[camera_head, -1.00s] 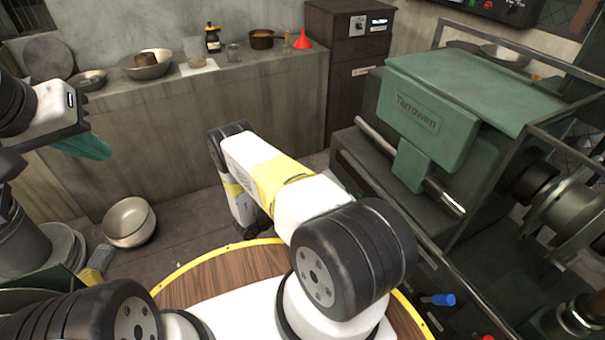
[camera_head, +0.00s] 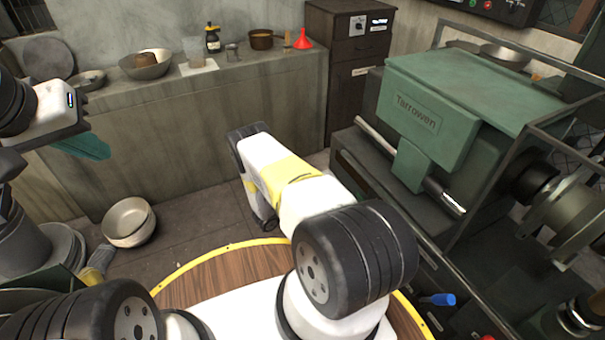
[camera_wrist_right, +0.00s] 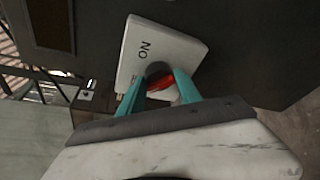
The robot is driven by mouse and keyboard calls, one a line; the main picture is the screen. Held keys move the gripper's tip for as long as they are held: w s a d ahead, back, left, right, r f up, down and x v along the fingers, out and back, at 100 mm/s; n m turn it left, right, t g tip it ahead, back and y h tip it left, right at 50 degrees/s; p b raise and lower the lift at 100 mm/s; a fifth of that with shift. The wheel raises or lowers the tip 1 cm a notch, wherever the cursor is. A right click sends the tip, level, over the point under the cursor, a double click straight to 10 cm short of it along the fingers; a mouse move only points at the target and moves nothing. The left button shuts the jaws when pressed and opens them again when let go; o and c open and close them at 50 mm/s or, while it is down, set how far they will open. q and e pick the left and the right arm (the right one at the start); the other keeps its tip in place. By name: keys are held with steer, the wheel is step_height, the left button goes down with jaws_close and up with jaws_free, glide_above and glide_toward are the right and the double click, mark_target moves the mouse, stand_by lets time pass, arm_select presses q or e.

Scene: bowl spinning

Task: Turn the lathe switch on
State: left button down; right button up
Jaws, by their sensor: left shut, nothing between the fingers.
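The green lathe (camera_head: 440,105) stands at the right in the head view. In the right wrist view a white switch plate (camera_wrist_right: 170,47) lettered "ON" sits on a dark surface, with a red and black switch (camera_wrist_right: 160,80) low on it. My right gripper (camera_wrist_right: 162,82) is at this switch, its teal fingers apart on either side of it; I cannot tell if they touch it. The head view shows my right arm but not its gripper. My left gripper (camera_head: 85,147) is shut and empty at the left of the head view, away from the lathe.
A counter (camera_head: 200,115) along the back wall holds bowls, a bottle, a pot and a red funnel (camera_head: 303,40). A dark cabinet (camera_head: 350,60) stands beside it. A metal rail (camera_head: 520,55) runs around the lathe.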

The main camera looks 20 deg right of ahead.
jaws_close()
steer(key=shift+f+m+t+h, duration=0.25)
steer(key=shift+m+h, duration=0.5)
steer(key=shift+m, duration=2.1)
steer(key=shift+f+m+t+h, duration=0.1)
steer(key=shift+m+t+h, duration=0.45)
steer(key=shift+m, duration=2.35)
steer(key=shift+f+m+t+h, duration=0.1)
steer(key=shift+m+h, duration=0.8)
steer(key=shift+m, duration=1.95)
steer(key=o, duration=0.9)
jaws_free()
